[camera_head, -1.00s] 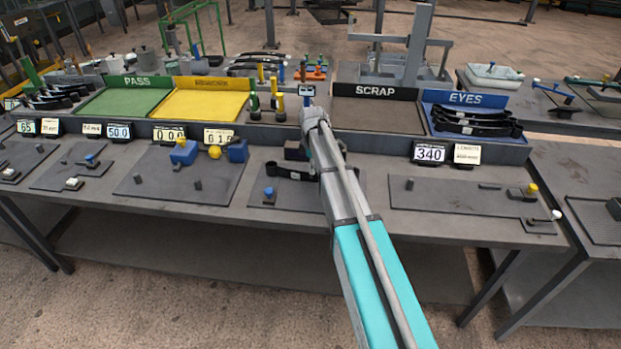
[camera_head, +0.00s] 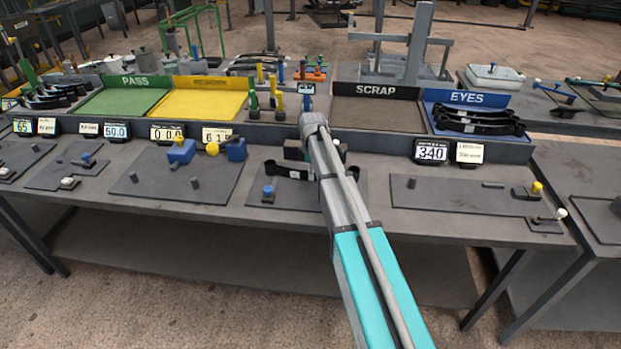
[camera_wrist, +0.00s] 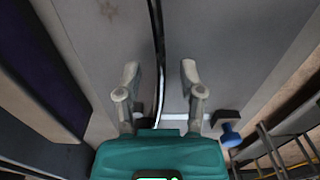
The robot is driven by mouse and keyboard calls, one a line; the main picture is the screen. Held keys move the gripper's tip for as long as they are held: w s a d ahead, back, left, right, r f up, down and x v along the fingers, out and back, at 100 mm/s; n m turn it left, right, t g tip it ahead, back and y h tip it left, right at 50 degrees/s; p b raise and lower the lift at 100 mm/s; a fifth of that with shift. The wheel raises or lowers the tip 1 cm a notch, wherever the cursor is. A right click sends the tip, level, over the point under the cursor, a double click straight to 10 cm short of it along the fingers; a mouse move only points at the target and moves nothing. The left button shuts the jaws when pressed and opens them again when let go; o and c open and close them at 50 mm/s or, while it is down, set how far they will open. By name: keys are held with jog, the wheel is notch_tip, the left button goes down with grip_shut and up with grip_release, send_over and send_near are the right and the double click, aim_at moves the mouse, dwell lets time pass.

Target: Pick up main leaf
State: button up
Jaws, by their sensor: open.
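The main leaf seems to be the dark, thin strip (camera_wrist: 157,45) seen edge-on in the wrist view. It runs from the top edge down between my fingers. In the head view a black strip (camera_head: 287,172) shows on the middle fixture plate, its right part hidden behind my arm. My gripper (camera_wrist: 160,80) is open, with one finger on each side of the strip and a visible gap to each. In the head view my arm hides the fingers.
A blue knob (camera_wrist: 230,134) on a dark block stands right of my fingers; it also shows in the head view (camera_head: 268,191). A 340 display (camera_head: 431,152) stands right.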

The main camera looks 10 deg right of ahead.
jog(key=shift+f+b, duration=0.6)
jog(key=shift+f, duration=0.3)
grip_shut()
